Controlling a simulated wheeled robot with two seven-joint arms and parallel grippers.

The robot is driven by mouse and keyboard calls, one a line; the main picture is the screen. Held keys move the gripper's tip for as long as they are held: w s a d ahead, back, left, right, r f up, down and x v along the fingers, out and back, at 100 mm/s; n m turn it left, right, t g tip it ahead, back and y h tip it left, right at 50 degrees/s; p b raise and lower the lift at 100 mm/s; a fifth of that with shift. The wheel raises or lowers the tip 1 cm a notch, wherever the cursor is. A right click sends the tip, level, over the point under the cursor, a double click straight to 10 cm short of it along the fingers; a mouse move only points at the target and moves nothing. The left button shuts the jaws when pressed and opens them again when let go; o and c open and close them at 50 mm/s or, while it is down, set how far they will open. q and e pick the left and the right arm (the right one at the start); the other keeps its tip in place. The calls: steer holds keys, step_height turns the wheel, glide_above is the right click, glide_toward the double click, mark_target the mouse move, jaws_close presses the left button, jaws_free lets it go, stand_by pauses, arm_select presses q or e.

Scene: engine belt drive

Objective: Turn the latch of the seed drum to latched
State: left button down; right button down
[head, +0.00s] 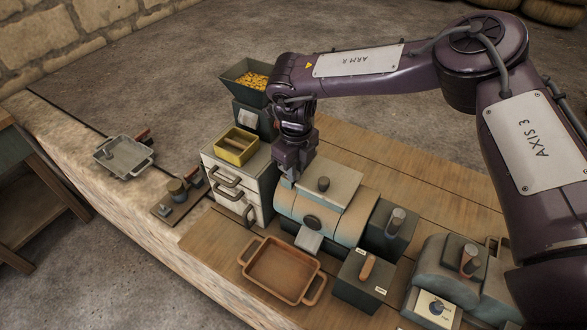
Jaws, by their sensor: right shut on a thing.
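The seed drum (289,206) is the pale blue and tan rounded machine in the middle of the bench. Its grey flat lid (345,187) with a dark knob looks closed. My right gripper (290,178) reaches down from above to the drum's upper left edge, beside the lid. It is shut on a small part there, which appears to be the latch. The jaws and wrist hide the latch, so its angle cannot be told. My left gripper is not in view.
A brown tray (281,268) lies in front of the drum. A drawer cabinet (221,184) with a yellow box (236,146) stands to its left, and a hopper of yellow grain (252,82) behind. Lever boxes (361,281) stand at right. Bare planks (445,185) lie behind the drum.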

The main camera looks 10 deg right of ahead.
steer(key=shift+w+d+r+n, duration=0.1)
steer(key=shift+w+d+n, duration=0.1)
steer(key=shift+n, duration=0.8)
steer(key=c, duration=1.4)
jaws_free()
steer(key=shift+r, duration=0.3)
step_height(320, 180, up, 6)
steer(key=shift+r+b, duration=0.15)
steer(key=shift+b, duration=1.05)
steer(key=shift+r, duration=0.45)
steer(key=shift+s+f, duration=0.1)
